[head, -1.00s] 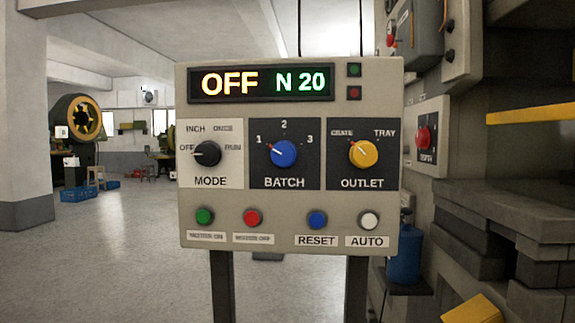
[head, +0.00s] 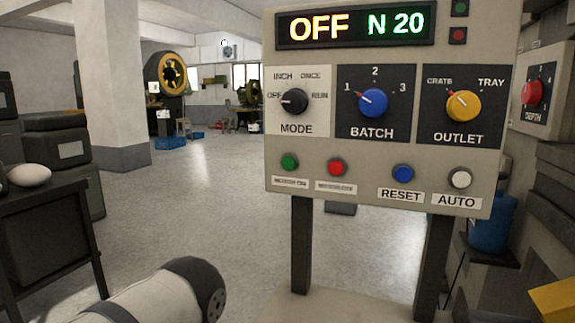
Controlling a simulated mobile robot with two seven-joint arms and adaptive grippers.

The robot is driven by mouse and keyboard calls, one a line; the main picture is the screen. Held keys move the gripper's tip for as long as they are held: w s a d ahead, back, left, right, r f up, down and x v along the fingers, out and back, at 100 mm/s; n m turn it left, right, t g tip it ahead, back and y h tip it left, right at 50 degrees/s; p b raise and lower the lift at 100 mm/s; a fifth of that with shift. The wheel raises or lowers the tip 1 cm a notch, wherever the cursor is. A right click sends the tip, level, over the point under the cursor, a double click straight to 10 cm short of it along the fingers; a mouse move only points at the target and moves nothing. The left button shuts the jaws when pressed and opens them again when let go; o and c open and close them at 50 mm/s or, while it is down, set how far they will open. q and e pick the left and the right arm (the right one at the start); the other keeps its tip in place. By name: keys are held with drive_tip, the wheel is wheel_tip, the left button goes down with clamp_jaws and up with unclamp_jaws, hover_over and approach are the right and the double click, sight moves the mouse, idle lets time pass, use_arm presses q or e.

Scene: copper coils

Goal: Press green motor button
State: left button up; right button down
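The green motor button (head: 289,162) is at the lower left of the beige control panel (head: 350,182), above a small blurred label. A red button (head: 336,167) is just right of it. The panel display (head: 355,26) reads OFF and N 20. The black mode knob (head: 294,101) points to OFF. A white and dark arm link of mine shows at the bottom left, below and left of the panel, apart from it. Neither gripper is in view.
The panel stands on two dark posts (head: 302,245). Blue reset (head: 403,173) and white auto (head: 460,178) buttons sit at its lower right. A dark table (head: 52,198) stands at left. A blue container (head: 490,228) is right, behind the panel. Open floor lies left of the panel.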

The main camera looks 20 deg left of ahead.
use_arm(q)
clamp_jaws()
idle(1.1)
